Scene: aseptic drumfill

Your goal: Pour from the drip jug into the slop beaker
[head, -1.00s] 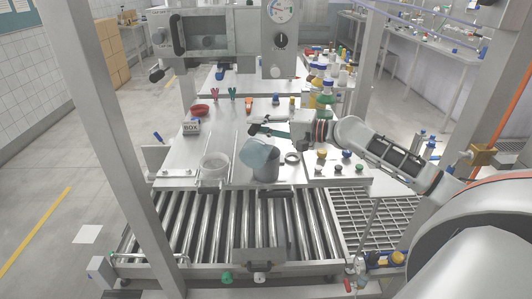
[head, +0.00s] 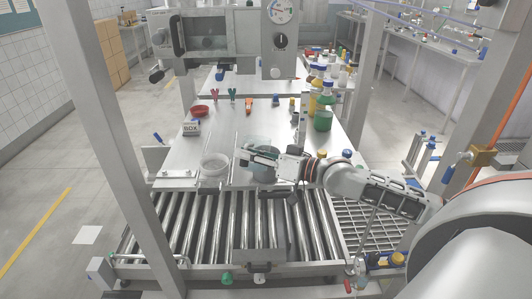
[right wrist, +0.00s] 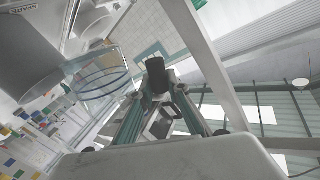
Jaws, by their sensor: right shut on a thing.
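My right gripper (head: 262,157) reaches in from the right, over the near part of the white table. It is shut on the drip jug, a clear vessel (head: 257,142) seen faintly behind the fingers. In the right wrist view its clear, blue-tinted body (right wrist: 98,76) shows left of the fingers (right wrist: 158,105). How far the jug is tilted is hard to tell. A grey beaker (head: 265,168), likely the slop beaker, stands below the gripper and is partly hidden by it. Any flow of liquid is not visible. My left gripper is not in view.
A clear round bowl-like vessel (head: 213,165) stands left of the grey beaker. A roller conveyor (head: 220,225) lies in front. The table's middle left is clear.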

